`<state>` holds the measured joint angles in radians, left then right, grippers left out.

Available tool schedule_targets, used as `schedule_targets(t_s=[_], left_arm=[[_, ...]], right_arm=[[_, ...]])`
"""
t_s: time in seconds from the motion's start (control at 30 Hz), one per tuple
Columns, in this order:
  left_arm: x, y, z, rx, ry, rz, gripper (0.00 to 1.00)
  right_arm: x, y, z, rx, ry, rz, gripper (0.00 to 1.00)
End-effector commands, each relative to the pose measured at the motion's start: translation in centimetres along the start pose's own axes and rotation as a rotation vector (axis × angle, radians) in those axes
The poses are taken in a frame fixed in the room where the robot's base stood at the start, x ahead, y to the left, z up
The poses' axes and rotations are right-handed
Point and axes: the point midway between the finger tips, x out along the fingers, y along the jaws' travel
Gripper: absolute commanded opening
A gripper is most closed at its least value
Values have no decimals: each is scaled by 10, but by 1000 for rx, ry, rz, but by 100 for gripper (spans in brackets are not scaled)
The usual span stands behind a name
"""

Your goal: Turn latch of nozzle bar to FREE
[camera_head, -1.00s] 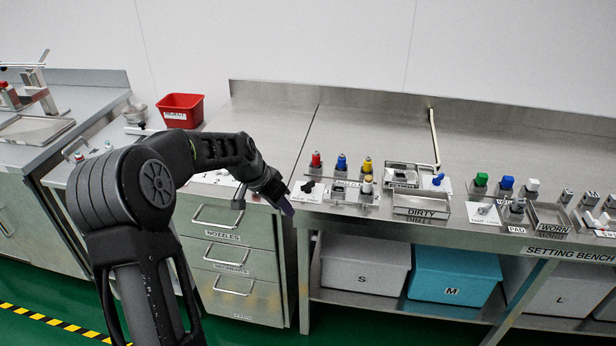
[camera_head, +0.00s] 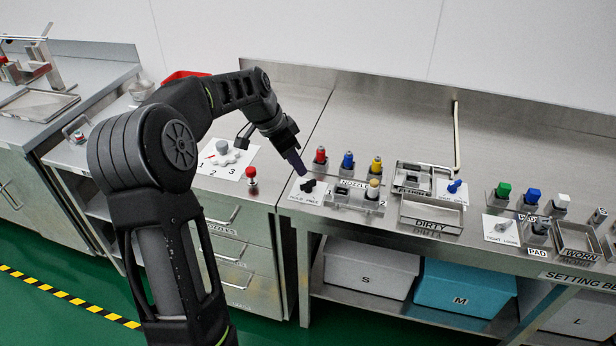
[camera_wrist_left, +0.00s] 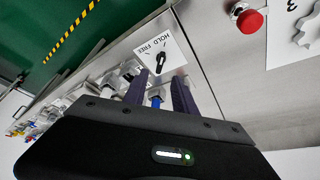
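The latch is a small black knob (camera_head: 308,187) on a white plate (camera_head: 306,198) marked HOLD and FREE, at the front edge of the bench. In the left wrist view the knob (camera_wrist_left: 161,63) stands just beyond my fingertips, and I cannot tell which word it points at. The metal nozzle bar (camera_head: 345,200), marked NOZZLE, is right of the plate and holds a tan-topped nozzle (camera_head: 374,188). My left gripper (camera_head: 298,168) points down beside the knob. Its two purple fingers are apart and empty in the left wrist view (camera_wrist_left: 160,80). My right gripper is not in view.
Red, blue and yellow nozzles (camera_head: 348,160) stand behind the bar. A DIRTY tray (camera_head: 432,219) is to the right. A red button (camera_head: 252,174) and a numbered dial (camera_head: 222,148) are on the left counter.

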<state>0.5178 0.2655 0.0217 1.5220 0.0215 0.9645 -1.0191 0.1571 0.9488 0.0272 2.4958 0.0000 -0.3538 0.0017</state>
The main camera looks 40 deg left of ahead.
Motion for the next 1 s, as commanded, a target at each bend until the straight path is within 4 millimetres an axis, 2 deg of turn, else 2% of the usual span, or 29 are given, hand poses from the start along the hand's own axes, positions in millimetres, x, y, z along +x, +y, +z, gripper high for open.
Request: schedule_targets(t_s=[0.27,0.63,1.0], left_arm=[[19,1,0,0,-2,4,33],[71,1,0,-1,-1,3,33],[79,0,0,-1,0,0,33]], right_arm=[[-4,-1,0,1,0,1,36],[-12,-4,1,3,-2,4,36],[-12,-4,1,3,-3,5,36]])
